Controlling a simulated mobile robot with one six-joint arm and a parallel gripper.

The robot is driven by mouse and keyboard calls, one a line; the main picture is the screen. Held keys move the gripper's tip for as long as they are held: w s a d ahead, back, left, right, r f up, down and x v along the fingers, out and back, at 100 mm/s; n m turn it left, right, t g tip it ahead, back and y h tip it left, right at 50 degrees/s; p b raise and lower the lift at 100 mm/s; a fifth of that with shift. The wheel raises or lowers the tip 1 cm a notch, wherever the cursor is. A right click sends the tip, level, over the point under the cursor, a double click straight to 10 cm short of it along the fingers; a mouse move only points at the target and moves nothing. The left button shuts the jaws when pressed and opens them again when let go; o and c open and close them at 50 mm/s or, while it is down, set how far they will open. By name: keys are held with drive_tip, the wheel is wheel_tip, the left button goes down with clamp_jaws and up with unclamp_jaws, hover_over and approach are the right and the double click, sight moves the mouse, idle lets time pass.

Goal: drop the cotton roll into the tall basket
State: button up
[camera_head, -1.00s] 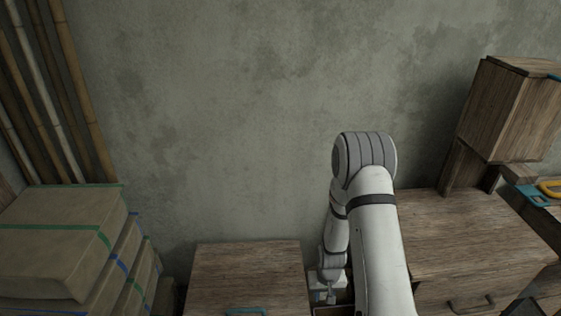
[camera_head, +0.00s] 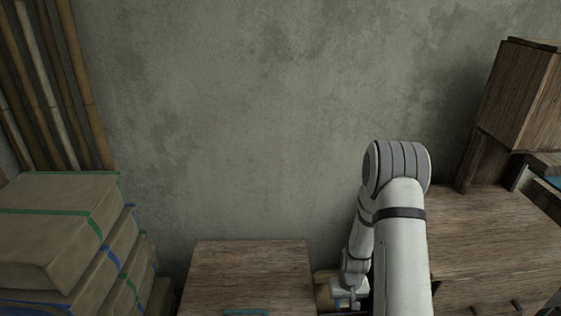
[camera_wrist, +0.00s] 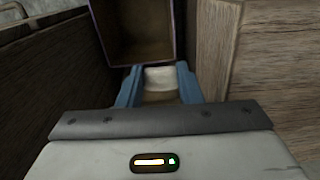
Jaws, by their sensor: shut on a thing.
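My gripper (camera_wrist: 159,70) has blue fingers on both sides of a pale whitish roll (camera_wrist: 160,80) in the wrist view. It is shut on this roll, which looks like the cotton roll. Beyond the fingertips is an open brown container (camera_wrist: 140,46) with a thin dark rim; I cannot tell for sure that it is the tall basket. In the head view my gripper is low between two wooden cabinets, and the roll cannot be made out there. A tan shape (camera_head: 322,288) shows just left of my wrist, partly hidden.
A wooden cabinet (camera_head: 250,272) stands to the left of my arm and a larger one (camera_head: 480,235) to the right. Stacked tan bundles (camera_head: 60,225) and bamboo poles (camera_head: 85,90) are at the far left. Wooden walls close in on both sides in the wrist view.

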drive_tip(key=d+f+b, duration=0.4)
drive_tip(key=f+b, duration=0.5)
drive_tip(key=b, duration=0.1)
drive_tip(key=d+f+b, duration=0.5)
drive_tip(key=f+b, duration=0.4)
drive_tip(key=f, duration=0.1)
drive_tip(key=shift+f+b, duration=0.15)
drive_tip(key=shift+b, duration=0.25)
drive_tip(key=o, duration=1.1)
wheel_tip(320, 180, up, 8)
drive_tip(key=p, duration=0.3)
drive_tip(key=shift+f, duration=0.1)
